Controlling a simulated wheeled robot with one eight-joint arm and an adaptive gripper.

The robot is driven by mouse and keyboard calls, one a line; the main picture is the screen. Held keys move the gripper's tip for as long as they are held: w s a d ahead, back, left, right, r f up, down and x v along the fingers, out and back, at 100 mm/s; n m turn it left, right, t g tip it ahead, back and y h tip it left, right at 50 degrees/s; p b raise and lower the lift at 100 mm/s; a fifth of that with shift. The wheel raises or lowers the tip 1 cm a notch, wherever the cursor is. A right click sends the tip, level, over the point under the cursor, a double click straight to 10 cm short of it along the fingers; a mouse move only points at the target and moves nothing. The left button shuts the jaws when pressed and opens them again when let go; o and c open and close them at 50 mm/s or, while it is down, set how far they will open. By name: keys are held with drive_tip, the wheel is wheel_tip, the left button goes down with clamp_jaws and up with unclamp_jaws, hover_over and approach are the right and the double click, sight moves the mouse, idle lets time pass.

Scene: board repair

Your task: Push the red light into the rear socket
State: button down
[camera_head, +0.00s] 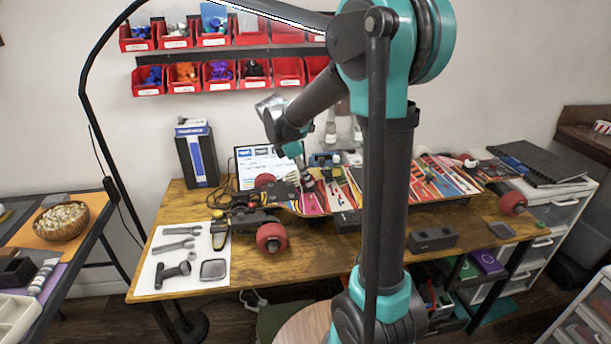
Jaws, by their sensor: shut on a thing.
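A skateboard lies upside down across the wooden table, with a colourful striped deck (436,180) and red wheels. My forearm comes down from above to the left part of the board. My gripper (308,184) is small and dark in this view, low over the deck just right of the left wheels. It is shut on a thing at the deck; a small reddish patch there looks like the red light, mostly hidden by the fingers. I cannot make out the rear socket or tell whether the light touches it.
My upright arm link hides the middle of the board. A white mat with tools (186,256) lies at the table's left front. A dark block (432,239) sits at the front right. A laptop (262,163) and blue-black box (197,155) stand behind; red bins (186,78) hang above.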

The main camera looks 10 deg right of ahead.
drive_tip(key=c, duration=1.2)
unclamp_jaws()
drive_tip(key=o, duration=0.3)
drive_tip(key=shift+r, duration=0.2)
drive_tip(key=shift+r, duration=0.35)
drive_tip(key=shift+r, duration=0.3)
drive_tip(key=shift+r, duration=0.35)
